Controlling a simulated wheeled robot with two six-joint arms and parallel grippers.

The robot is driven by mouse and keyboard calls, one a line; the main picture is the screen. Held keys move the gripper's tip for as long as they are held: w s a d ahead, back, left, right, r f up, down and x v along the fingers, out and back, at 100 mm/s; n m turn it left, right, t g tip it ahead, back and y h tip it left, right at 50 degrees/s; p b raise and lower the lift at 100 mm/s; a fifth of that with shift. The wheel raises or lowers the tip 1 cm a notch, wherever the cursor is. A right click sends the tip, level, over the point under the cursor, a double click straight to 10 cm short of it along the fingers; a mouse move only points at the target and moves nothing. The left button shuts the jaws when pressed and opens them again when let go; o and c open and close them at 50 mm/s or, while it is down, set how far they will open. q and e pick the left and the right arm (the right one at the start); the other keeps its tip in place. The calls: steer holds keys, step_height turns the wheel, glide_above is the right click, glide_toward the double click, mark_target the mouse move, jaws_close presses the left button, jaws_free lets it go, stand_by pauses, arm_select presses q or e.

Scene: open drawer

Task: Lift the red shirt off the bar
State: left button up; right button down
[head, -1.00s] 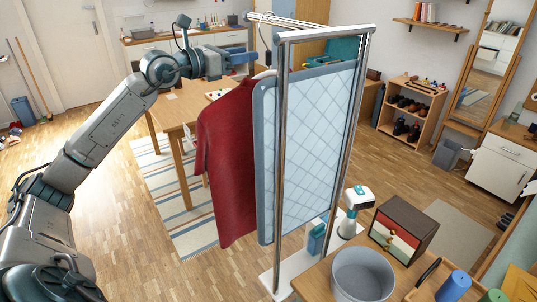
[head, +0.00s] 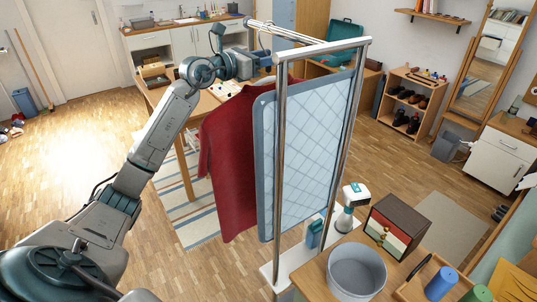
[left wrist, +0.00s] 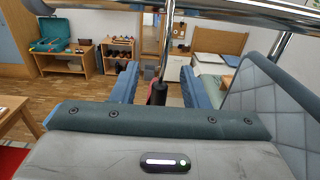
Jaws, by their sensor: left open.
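The red shirt (head: 230,165) hangs from the rail's bar (head: 285,33), behind the padded blue-grey board. A hanger hook shows faintly near the bar, partly hidden by my left gripper. My left gripper (head: 266,61) is beside the hook, just under the bar and above the shirt's collar. In the left wrist view its two blue fingers (left wrist: 157,88) stand apart. A dark upright piece shows between them; I cannot tell what it is or whether it lies within their grip. The bar (left wrist: 225,9) crosses the top of that view. My right gripper is not in view.
The padded board (head: 305,150) stands in the chrome frame, close to the shirt's right side. A grey bucket (head: 357,272) and a small drawer box (head: 398,226) sit on the front table. A wooden table (head: 185,125) stands behind the shirt.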

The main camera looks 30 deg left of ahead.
arm_select(q)
steer(key=shift+w+d, duration=0.15)
steer(key=shift+w, duration=0.1)
jaws_close()
steer(key=shift+r, duration=0.15)
